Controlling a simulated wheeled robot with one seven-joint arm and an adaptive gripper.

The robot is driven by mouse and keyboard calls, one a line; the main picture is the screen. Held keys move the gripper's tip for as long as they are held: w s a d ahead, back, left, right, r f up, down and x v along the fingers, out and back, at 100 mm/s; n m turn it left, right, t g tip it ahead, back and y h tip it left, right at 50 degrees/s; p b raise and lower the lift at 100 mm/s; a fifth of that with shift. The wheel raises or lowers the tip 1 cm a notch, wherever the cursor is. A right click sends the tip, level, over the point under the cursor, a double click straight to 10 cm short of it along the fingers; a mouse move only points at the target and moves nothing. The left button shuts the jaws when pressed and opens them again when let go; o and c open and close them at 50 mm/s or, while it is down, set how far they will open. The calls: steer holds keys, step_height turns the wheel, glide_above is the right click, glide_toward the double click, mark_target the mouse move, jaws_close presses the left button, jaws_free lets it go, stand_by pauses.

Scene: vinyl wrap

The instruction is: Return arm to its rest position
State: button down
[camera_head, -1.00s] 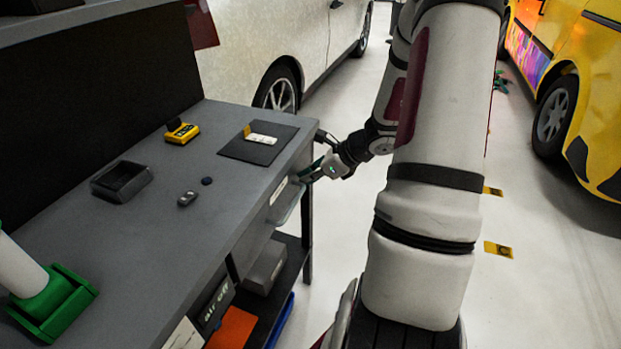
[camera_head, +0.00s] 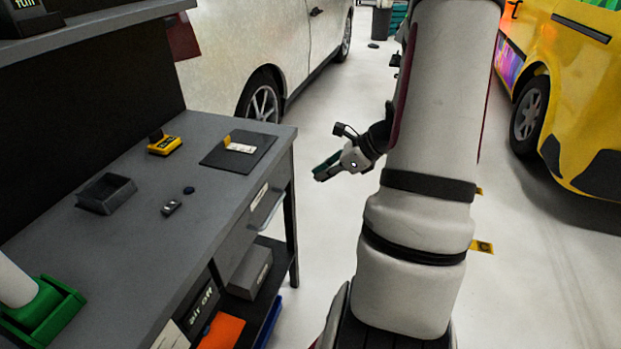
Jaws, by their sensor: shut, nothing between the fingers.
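My gripper (camera_head: 322,172) is at the end of my arm, to the right of the grey workbench (camera_head: 150,262). It is in the air over the pale floor, apart from the bench edge and the drawer. Its fingers are together and it holds nothing. My arm's large white links (camera_head: 430,130) stand upright in the middle right of the view and hide part of the floor behind. The drawer (camera_head: 266,208) at the bench's right end sticks out a little.
On the bench are a dark mat (camera_head: 226,161) with a small pale item, a yellow tool (camera_head: 165,146), a black tray (camera_head: 106,192) and a green holder (camera_head: 50,312). A white car (camera_head: 240,60) and a yellow van (camera_head: 590,110) stand behind. Floor around my gripper is clear.

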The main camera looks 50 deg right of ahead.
steer(key=shift+v, duration=0.8)
steer(key=s+a+r+n+g+p, duration=0.3)
steer(key=a+r+n+g+p, duration=0.25)
steer(key=a+r+n, duration=1.4)
steer(key=s+a+r+n+h+p, duration=0.1)
steer(key=s+a+r+n+p, duration=0.2)
steer(key=s+a+r+n, duration=0.2)
steer(key=s+a+r+n+t+h+p, duration=0.1)
steer(key=s+a+r+n, duration=0.4)
steer(key=s, duration=0.5)
steer(key=shift+a+r+n+h+p, duration=0.35)
steer(key=shift+a+n+h+p, duration=0.2)
steer(key=shift+n+h+p, duration=0.35)
steer(key=shift+t, duration=0.25)
